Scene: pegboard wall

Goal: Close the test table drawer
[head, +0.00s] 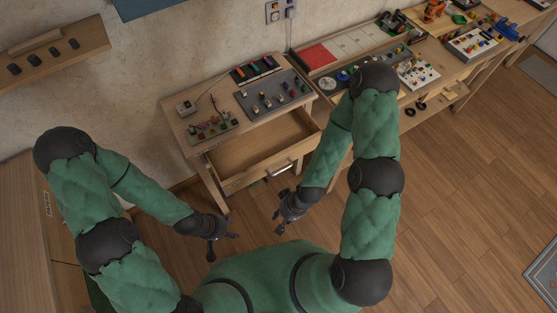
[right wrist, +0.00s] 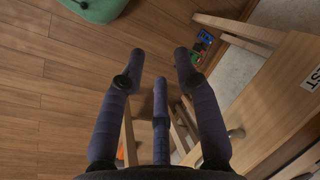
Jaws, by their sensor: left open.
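The test table (head: 188,132) stands against the wall in the head view. Its wooden drawer (head: 262,146) is pulled out, with its empty inside showing and a metal handle (head: 281,169) on its front. My right gripper (head: 281,222) is in front of the drawer, to the lower right of the handle and apart from it. In the right wrist view its fingers (right wrist: 160,68) are spread with nothing between them. A wooden panel (right wrist: 270,112) with a partly cut-off label is at the right there. My left gripper (head: 224,244) is open and empty, lower left of the drawer.
Switch panels (head: 272,95) and a small circuit board lie on the test table's top. A longer workbench (head: 385,55) with parts adjoins at the right. A wooden shelf (head: 52,55) is at the upper left. The wood floor (head: 455,180) is open at the right.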

